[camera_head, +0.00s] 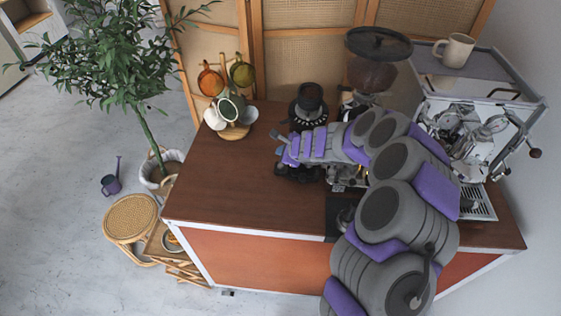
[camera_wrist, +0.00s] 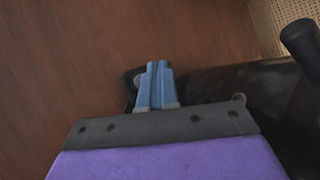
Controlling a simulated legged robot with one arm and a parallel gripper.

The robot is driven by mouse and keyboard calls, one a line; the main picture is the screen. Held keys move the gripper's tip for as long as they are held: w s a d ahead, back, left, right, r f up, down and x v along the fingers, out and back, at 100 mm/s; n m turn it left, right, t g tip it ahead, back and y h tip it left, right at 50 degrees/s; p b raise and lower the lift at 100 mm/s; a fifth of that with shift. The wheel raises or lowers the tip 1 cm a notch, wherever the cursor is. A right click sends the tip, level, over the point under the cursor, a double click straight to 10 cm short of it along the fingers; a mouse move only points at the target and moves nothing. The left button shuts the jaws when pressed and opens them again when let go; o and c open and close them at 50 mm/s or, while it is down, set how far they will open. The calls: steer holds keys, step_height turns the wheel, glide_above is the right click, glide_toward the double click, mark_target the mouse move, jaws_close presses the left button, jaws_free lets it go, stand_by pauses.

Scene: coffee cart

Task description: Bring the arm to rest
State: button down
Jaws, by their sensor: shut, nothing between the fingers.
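My arm reaches from the lower right of the head view over the coffee cart (camera_head: 215,180), bent across its right half. My gripper (camera_head: 282,150) is at the arm's far end, above the cart top and close to the black grinder base. In the wrist view my gripper (camera_wrist: 158,68) shows as two blue fingers pressed together, with nothing between them. A dark object lies right beside and behind the fingertips in that view. Whether the fingers touch it I cannot tell.
A grinder (camera_head: 374,75) and an espresso machine (camera_head: 465,130) stand at the right, partly hidden by my arm. A cup rack (camera_head: 233,131) stands at the back left. A white mug (camera_head: 454,50) sits on the machine. The cart top's left front is clear.

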steer(key=shift+r+p, duration=0.3)
steer(key=shift+r, duration=0.35)
steer(key=shift+f, duration=0.1)
